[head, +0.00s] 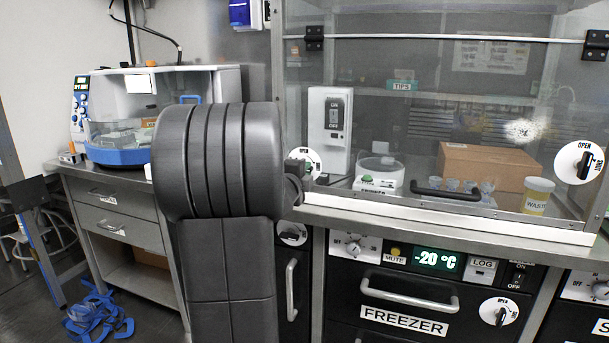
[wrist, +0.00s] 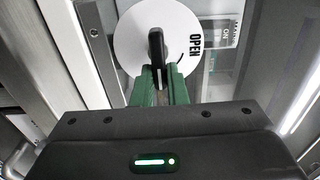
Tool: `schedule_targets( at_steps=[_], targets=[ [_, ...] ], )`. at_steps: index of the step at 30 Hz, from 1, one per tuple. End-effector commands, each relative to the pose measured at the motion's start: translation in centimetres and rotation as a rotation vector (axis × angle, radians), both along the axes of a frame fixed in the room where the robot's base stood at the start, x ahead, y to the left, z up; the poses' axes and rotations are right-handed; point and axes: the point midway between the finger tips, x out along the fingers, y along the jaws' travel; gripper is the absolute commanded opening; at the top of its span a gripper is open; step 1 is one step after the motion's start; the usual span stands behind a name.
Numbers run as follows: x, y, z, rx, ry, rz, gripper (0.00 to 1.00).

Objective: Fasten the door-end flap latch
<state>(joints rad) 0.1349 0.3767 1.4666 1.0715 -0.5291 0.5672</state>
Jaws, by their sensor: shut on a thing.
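A latch with a white round dial and a black handle (wrist: 156,45) is in the middle of the wrist view. The word OPEN is on the dial (wrist: 185,22), to the right of the handle. The handle stands upright in this picture. My gripper (wrist: 160,84) has green fingers closed on the handle from both sides. In the head view, this dial (head: 313,160) is at the left end of the clear flap (head: 400,110), mostly hidden by my arm and gripper (head: 303,168). A second latch (head: 579,161), with OPEN and SHUT marks, is at the flap's right end.
Behind the flap are a brown box (head: 487,167), a small white device (head: 378,172) and a waste cup (head: 537,195). A black bar handle (head: 446,194) sticks out low on the flap. Freezer drawers (head: 400,300) are below. Blue straps (head: 98,315) lie on the floor at left.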

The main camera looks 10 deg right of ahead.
Motion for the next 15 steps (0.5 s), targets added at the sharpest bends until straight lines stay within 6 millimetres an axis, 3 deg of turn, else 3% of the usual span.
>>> schedule_targets(
  at_steps=[14, 15],
  targets=[
    [-0.02, -0.01, -0.12, 0.012, -0.006, -0.001, 0.00],
    [-0.02, -0.01, -0.12, 0.012, -0.006, -0.001, 0.20]
  ],
)
